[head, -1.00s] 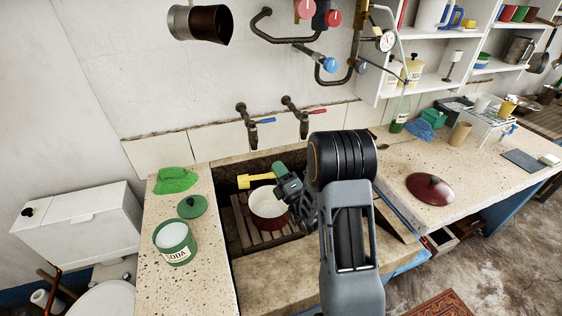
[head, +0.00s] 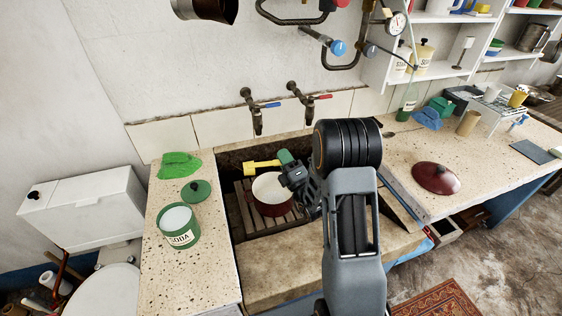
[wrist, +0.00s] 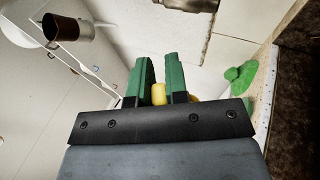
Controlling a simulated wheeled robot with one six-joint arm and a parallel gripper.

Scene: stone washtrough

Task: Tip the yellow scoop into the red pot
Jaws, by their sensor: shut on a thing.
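The red pot (head: 273,207), white inside, stands on a wooden slatted rack in the stone trough. The yellow scoop (head: 262,164) juts left from my gripper's green fingers, by the pot's back rim in the head view. My gripper (head: 285,157) is shut on the scoop. In the wrist view my gripper (wrist: 159,80) has a small yellow part of the scoop (wrist: 158,94) between its fingers. I cannot tell the scoop's exact tilt or what it holds.
A green SODA tin (head: 180,232), its green lid (head: 196,191) and a green cloth (head: 178,165) lie on the left ledge. Two taps (head: 253,110) hang over the trough's back. A dark red lid (head: 436,179) lies on the right counter.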

